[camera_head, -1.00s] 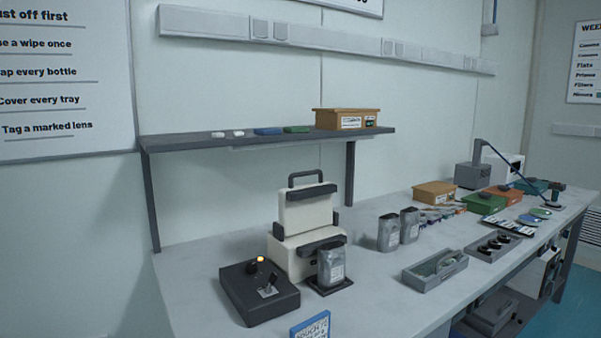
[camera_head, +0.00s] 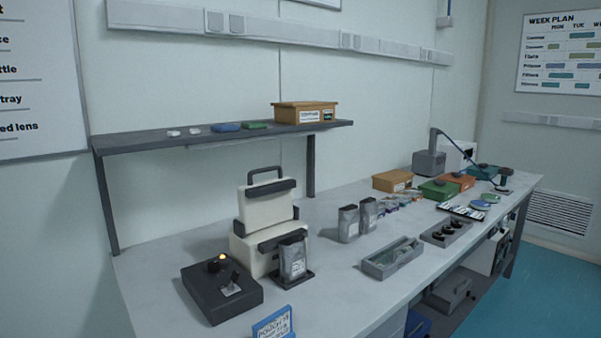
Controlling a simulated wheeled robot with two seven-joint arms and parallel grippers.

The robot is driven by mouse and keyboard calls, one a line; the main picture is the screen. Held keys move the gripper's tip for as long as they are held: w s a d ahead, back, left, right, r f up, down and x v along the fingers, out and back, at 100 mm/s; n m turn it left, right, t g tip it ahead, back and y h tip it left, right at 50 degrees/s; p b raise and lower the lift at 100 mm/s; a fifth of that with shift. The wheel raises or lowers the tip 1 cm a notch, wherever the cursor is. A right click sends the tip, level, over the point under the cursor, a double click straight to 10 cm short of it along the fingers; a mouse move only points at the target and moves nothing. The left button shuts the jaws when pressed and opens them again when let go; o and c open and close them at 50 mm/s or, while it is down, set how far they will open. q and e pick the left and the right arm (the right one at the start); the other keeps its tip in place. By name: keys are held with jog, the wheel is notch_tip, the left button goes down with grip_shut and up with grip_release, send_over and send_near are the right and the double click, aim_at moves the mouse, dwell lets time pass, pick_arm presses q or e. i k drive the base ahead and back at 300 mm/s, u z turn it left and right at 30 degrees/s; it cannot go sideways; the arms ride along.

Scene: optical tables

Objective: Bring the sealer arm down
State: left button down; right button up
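The sealer (camera_head: 257,250) is a cream machine with dark trim on the bench, left of centre. Its sealer arm (camera_head: 266,204) is the raised cream upper part with a dark handle on top, tilted up above the lower body. A silver pouch (camera_head: 293,259) stands upright at the sealer's front, on a small dark plate. A dark control box (camera_head: 221,289) with a lit orange lamp and a small lever sits left of the sealer. Neither of my grippers is in view.
Two silver pouches (camera_head: 348,223) stand right of the sealer. A grey tray (camera_head: 393,258) lies near the front edge, and a blue sign (camera_head: 273,325) is at the front. Bare bench lies between sealer and tray.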

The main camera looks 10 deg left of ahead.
aim_at(265, 204)
jog(key=z, duration=3.5)
jog(key=k, duration=2.8)
jog(key=u, duration=1.8)
jog(key=i, duration=0.45)
